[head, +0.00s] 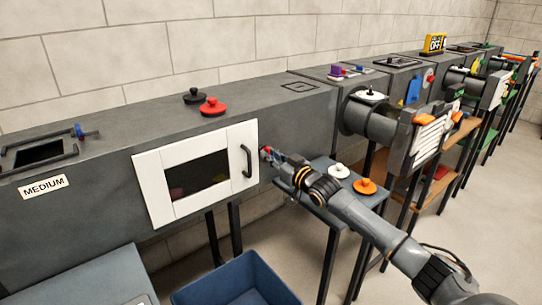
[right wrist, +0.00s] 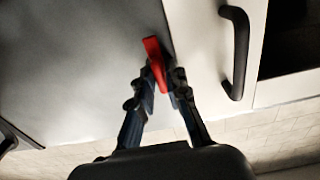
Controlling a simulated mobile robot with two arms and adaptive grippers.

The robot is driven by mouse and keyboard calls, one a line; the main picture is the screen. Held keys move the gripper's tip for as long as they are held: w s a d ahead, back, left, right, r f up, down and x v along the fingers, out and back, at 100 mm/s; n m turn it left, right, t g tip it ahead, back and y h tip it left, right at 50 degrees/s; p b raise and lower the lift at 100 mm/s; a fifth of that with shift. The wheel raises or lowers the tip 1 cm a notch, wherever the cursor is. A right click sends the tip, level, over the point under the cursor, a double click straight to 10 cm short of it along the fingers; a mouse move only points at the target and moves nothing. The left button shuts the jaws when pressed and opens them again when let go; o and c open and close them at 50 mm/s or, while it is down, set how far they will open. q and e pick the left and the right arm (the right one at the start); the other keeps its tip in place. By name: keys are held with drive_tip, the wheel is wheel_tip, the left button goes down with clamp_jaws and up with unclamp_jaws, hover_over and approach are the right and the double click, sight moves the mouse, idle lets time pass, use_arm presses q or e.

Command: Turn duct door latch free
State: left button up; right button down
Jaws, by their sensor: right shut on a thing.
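The white-framed duct door (head: 160,190) with a dark window is closed on the grey duct, and its black handle (head: 246,161) is on the right side. The red latch (head: 264,149) sits beside the door's right edge. My right gripper (head: 268,155) reaches it from the right. In the right wrist view the red latch (right wrist: 154,58) is tilted beside the white door (right wrist: 200,50). The fingers of my right gripper (right wrist: 162,88) are shut on its lower end. The black handle (right wrist: 237,50) is apart from the fingers. My left gripper is not in view.
A blue bin (head: 235,280) stands on the floor below the door. A small grey table under my right arm holds a white knobbed disc (head: 338,171) and an orange one (head: 365,186). Black and red knobbed discs (head: 212,107) lie on the duct top.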

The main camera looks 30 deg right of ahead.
drive_tip(key=shift+f, duration=0.15)
drive_tip(key=c, duration=1.4)
unclamp_jaws()
drive_tip(key=shift+s, duration=0.1)
drive_tip(key=s, duration=0.8)
drive_tip(key=s+d, duration=0.1)
drive_tip(key=s, duration=0.2)
drive_tip(key=shift+s, duration=0.4)
